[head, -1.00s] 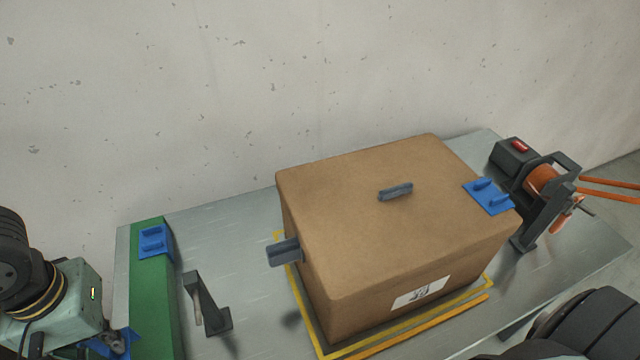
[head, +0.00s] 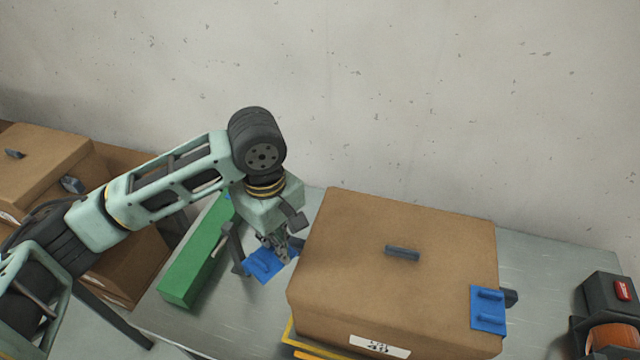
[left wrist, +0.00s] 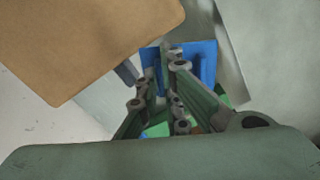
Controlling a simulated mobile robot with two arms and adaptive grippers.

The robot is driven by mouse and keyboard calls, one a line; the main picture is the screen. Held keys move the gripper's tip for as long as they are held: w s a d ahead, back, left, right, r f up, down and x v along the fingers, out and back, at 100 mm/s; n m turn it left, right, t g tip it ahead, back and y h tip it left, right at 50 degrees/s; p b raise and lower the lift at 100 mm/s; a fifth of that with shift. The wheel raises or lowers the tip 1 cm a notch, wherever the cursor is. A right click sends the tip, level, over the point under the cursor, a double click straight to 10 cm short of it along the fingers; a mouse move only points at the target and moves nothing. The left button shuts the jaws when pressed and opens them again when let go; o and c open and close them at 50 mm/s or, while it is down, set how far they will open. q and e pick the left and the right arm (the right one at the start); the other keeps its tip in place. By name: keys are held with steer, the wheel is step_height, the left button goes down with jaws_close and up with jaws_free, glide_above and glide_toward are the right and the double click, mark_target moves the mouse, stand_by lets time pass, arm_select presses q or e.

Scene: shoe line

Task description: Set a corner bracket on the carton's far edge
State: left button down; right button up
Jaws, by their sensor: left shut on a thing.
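The brown carton (head: 345,250) stands on the grey table with a dark handle-like piece (head: 402,253) on its top. One blue corner bracket (head: 488,310) sits on the carton's right edge. My left gripper (head: 280,250) is shut on another blue corner bracket (head: 262,266), left of the carton and apart from it. In the left wrist view this held bracket (left wrist: 205,58) shows beyond the fingers, with the carton (left wrist: 80,40) at upper left. The carton's far side is hidden. My right gripper is out of view.
A dark device with an orange roll (head: 608,338) stands at the right. More cartons (head: 45,170) are at the far left. The wall is close behind the table.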

arm_select(q)
steer(key=w+d+r+n+p, duration=0.2)
steer(key=d+r+n+p, duration=0.3)
steer(key=d, duration=0.1)
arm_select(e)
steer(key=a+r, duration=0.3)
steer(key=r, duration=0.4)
arm_select(q)
steer(key=f+b, duration=0.1)
steer(key=b, duration=0.1)
steer(key=f+b, duration=0.4)
steer(key=b, duration=0.1)
steer(key=shift+w+d+f, duration=0.1)
steer(key=shift+d, duration=0.15)
steer(key=shift+f+b, duration=0.25)
steer(key=shift+b, duration=0.05)
steer(key=shift+f+p, duration=0.5)
steer(key=shift+f, duration=1.2)
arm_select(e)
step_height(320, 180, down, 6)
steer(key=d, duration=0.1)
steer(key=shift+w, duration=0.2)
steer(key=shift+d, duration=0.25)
arm_select(q)
steer(key=shift+p, duration=0.6)
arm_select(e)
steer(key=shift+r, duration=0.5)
